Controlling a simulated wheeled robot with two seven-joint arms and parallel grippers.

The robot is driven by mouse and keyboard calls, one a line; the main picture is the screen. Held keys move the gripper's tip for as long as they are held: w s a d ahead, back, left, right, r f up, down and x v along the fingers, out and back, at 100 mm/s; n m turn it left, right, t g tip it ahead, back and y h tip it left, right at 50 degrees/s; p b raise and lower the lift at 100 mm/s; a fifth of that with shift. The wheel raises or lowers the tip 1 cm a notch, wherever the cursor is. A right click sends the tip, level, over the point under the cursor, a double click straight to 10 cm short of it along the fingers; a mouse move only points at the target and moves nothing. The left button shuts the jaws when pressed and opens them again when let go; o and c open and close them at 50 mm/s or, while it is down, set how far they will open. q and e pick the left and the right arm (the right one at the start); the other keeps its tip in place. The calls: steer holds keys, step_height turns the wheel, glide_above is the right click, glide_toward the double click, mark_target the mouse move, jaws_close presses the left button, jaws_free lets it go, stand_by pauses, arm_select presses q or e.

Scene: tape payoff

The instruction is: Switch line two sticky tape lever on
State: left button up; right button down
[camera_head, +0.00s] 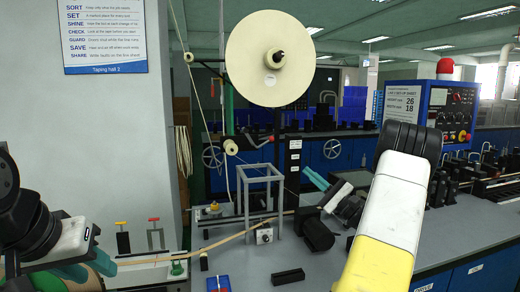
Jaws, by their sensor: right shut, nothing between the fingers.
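Two small levers stand on the grey bench at left: one with a yellow handle (121,224) and one with a red handle (154,221). Both stems look upright, and I cannot tell which line each belongs to. A small box with a round knob (264,236) sits below the metal frame. My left gripper (91,266) is at the lower left, below and left of the levers, its teal fingers apart. My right gripper (318,185) is shut and empty, right of the metal frame and apart from the levers.
A large cream tape reel (262,55) hangs on a post. A beige tape strip (225,239) crosses the bench, passing below the levers. An open metal frame (261,182) stands mid-bench. A control panel (452,112) with a red lamp stands at right.

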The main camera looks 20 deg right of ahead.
steer(key=s+a+r+x, duration=0.1)
steer(key=s+x, duration=0.1)
steer(key=x, duration=1.1)
steer(key=shift+a+r, duration=0.2)
steer(key=shift+a, duration=0.1)
steer(key=shift+r+n+g, duration=0.35)
steer(key=shift+n+g, duration=0.15)
steer(key=shift+n, duration=0.2)
steer(key=a+r+n+g+h, duration=0.1)
steer(key=a+r+n+g, duration=0.2)
steer(key=r+n+g, duration=0.3)
steer(key=n, duration=0.2)
steer(key=shift+a+n+g+h, duration=0.4)
steer(key=shift+a, duration=0.2)
stand_by(0.4)
